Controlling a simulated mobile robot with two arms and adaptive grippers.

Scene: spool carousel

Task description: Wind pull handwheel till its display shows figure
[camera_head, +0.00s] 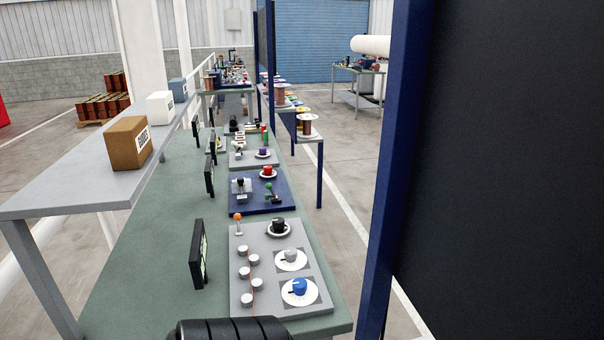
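Several control panels line the green bench (150,255). The nearest grey panel (268,262) carries a blue knob (299,286) and a light grey knob (291,255), both on white dials, and a black knob (278,225). Behind it, a blue panel (262,204) holds a red knob (268,171) and small levers. I cannot tell which control is the pull handwheel. Thin black displays, such as the nearest one (198,256), stand edge-on along the panels' left side; their figures are unreadable. Neither gripper shows.
An orange-topped lever (238,219) and several grey posts stand on the near panel. A grey shelf (75,190) with a brown box (129,144) runs along the left. A blue post (400,150) and black board (510,170) block the right. Floor shows between bench and post.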

